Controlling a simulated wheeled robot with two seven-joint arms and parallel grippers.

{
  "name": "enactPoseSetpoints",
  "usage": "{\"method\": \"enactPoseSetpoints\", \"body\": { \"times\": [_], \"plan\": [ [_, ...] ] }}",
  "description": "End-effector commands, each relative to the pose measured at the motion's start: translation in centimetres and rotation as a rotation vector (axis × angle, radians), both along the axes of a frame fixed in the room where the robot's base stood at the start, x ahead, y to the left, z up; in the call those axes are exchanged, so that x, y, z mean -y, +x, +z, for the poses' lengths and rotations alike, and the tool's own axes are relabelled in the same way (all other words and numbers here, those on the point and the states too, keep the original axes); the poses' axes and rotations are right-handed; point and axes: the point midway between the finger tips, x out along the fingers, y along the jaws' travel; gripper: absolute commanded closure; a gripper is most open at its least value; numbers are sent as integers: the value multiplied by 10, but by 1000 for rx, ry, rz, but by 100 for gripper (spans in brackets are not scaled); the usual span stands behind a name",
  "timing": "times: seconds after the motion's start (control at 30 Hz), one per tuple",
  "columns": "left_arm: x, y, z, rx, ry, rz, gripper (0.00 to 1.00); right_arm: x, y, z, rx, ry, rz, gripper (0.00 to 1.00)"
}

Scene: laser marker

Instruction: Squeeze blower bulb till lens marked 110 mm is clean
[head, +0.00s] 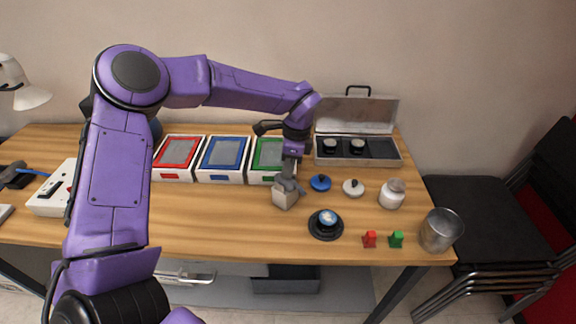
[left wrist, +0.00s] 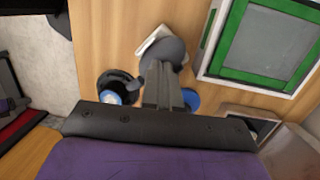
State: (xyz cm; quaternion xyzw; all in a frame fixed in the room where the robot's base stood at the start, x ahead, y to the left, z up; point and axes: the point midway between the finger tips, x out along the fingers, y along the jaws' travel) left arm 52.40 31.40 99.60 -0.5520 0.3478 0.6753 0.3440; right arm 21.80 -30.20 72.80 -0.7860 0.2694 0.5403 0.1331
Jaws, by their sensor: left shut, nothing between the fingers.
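A grey rounded bulb, apparently the blower bulb (left wrist: 165,47), sits on a small white block (head: 284,198). My left gripper (head: 289,182) reaches down from above to the bulb. Its fingers are shut with nothing between them, and the tips are at or just over the bulb; contact cannot be told. A blue-faced lens (head: 327,218) sits in a round black holder to the right of the block; it also shows in the left wrist view (left wrist: 112,97). Its face has pale patches. No 110 mm marking is readable. My right gripper is not in view.
An open case (head: 382,149) with two round lenses stands behind. Blue (head: 320,183) and white (head: 353,188) knobbed discs, a jar (head: 392,195), red (head: 369,240) and green (head: 396,239) pieces and a metal cup (head: 440,230) are at right. Red, blue and green framed trays (head: 221,160) stand left.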

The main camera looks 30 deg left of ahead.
Motion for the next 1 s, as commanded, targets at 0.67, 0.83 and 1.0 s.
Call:
{"method": "enactPoseSetpoints", "body": {
  "times": [0.67, 0.83, 1.0],
  "plan": [
    [11, 16, 110, 3, 2, 0, 100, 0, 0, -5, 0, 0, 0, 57],
    [12, 19, 133, 2, 2, -1, 100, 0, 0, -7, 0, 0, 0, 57],
    [13, 20, 139, 1, 0, -1, 100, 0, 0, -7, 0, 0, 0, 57]
  ]
}}
